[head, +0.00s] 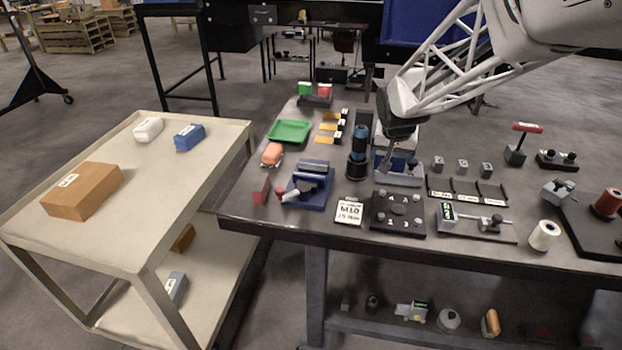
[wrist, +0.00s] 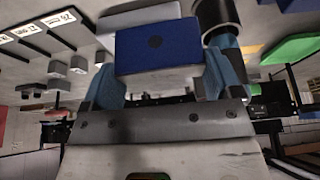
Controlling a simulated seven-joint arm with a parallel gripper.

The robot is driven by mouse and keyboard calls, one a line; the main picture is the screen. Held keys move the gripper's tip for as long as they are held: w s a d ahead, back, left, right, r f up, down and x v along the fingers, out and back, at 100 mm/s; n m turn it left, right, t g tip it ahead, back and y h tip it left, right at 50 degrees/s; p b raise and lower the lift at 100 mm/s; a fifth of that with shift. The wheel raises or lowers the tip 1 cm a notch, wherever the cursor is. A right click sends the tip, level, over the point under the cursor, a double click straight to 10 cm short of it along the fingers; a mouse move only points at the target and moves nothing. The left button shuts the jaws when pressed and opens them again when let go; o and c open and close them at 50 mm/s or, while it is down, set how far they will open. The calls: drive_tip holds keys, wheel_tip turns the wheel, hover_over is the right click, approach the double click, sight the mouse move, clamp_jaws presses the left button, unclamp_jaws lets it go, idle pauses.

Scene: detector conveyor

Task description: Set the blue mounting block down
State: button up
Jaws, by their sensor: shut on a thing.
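The blue mounting block (wrist: 158,47) is between my gripper's two blue-grey fingers in the wrist view, with a dark round spot on its face. My gripper (wrist: 163,75) is shut on it. In the head view my gripper (head: 388,160) hangs over a grey box-like fixture (head: 399,181) on the dark workbench (head: 300,228). A bit of blue shows there at the fixture, partly hidden by my gripper. A pale grey surface lies right behind the block in the wrist view. I cannot tell whether the block touches it.
A dark cylinder (head: 358,150) stands close left of my gripper. A black plate with knobs (head: 398,214) lies in front, and small grey blocks (head: 462,166) stand to the right. A green tray (head: 289,131) is farther left. A beige cart (head: 135,240) stands beside the bench.

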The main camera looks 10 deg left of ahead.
drive_tip(key=s+a+f, duration=0.1)
drive_tip(key=s+a, duration=1.3)
drive_tip(key=shift+s+f, duration=0.2)
drive_tip(key=shift+s, duration=0.05)
drive_tip(key=shift+w, duration=0.15)
hover_over(311, 163)
drive_tip(key=s, duration=0.3)
drive_tip(key=shift+d+f, duration=0.3)
drive_tip(key=shift+f, duration=0.45)
drive_tip(key=shift+f, duration=1.75)
drive_tip(key=shift+f, duration=0.2)
drive_tip(key=o, duration=1)
